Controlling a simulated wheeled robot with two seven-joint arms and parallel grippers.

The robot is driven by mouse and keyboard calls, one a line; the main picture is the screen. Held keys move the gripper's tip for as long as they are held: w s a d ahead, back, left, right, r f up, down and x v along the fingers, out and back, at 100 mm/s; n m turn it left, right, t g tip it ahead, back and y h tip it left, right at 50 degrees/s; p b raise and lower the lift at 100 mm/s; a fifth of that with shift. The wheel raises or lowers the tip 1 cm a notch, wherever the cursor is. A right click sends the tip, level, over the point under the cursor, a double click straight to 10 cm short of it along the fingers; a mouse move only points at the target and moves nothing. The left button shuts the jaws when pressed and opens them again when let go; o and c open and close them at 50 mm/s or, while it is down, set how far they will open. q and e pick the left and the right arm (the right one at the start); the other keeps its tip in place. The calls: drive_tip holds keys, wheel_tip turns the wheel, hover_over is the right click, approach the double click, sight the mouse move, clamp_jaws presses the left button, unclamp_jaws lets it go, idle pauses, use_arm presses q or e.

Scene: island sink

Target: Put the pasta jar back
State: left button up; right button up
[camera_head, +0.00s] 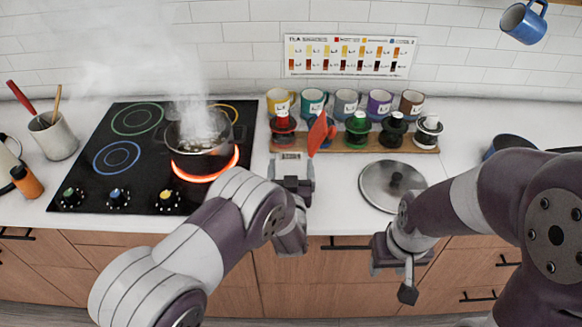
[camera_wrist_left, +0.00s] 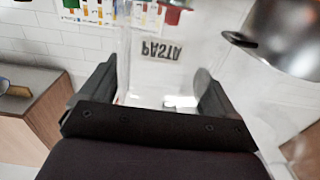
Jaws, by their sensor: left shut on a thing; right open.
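The pasta jar (camera_wrist_left: 165,65) is clear with a dark PASTA label that reads upside down in the left wrist view. It sits between the two dark fingers of my left gripper (camera_wrist_left: 160,92), which is shut on it. In the head view my left gripper (camera_head: 293,170) is over the counter, between the stove and the lid. The clear jar is hard to make out there. A red piece (camera_head: 320,132) shows just beyond that gripper; I cannot tell if it belongs to the jar. My right gripper (camera_head: 392,278) is open and empty in front of the drawers.
A steaming pot (camera_head: 203,150) stands on a glowing burner of the black stove (camera_head: 105,165). A pot lid (camera_head: 378,187) lies on the counter. A utensil crock (camera_head: 53,135) stands left.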

use_arm(q)
drive_tip(key=shift+s+f, duration=0.1)
drive_tip(key=o, duration=1.3)
drive_tip(key=shift+c, duration=0.2)
